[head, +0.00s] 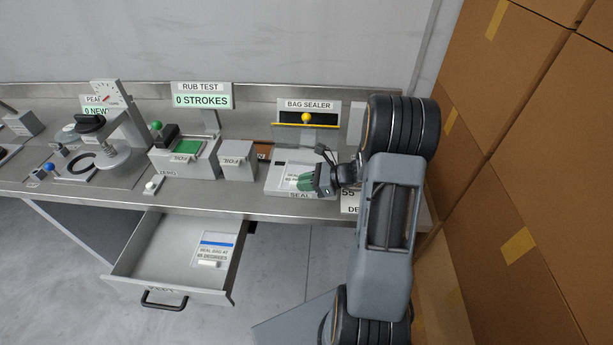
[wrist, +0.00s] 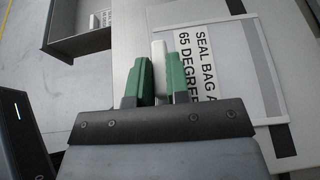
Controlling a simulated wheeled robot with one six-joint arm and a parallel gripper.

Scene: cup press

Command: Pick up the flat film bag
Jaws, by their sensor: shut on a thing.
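A flat film bag (wrist: 232,62) with a grey border and a printed "SEAL BAG A… 65 DEGREE…" label lies beside my fingers in the wrist view. In the head view it is small, on the pale bed of the bag sealer (head: 308,118), partly covered by my gripper (head: 306,183). My green fingers in the wrist view (wrist: 160,82) are shut on a white upright tab (wrist: 159,68) at the bag's left part. The tab's lower end is hidden by the gripper. I cannot tell whether the bag is lifted clear of the bed.
An open drawer (head: 150,255) sticks out below the bench, with a similar blue-striped labelled piece (head: 216,243) inside. A grey block (head: 237,160) and the rub test unit (head: 188,155) stand left of the sealer. Stacked cardboard boxes (head: 530,180) rise close on the right.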

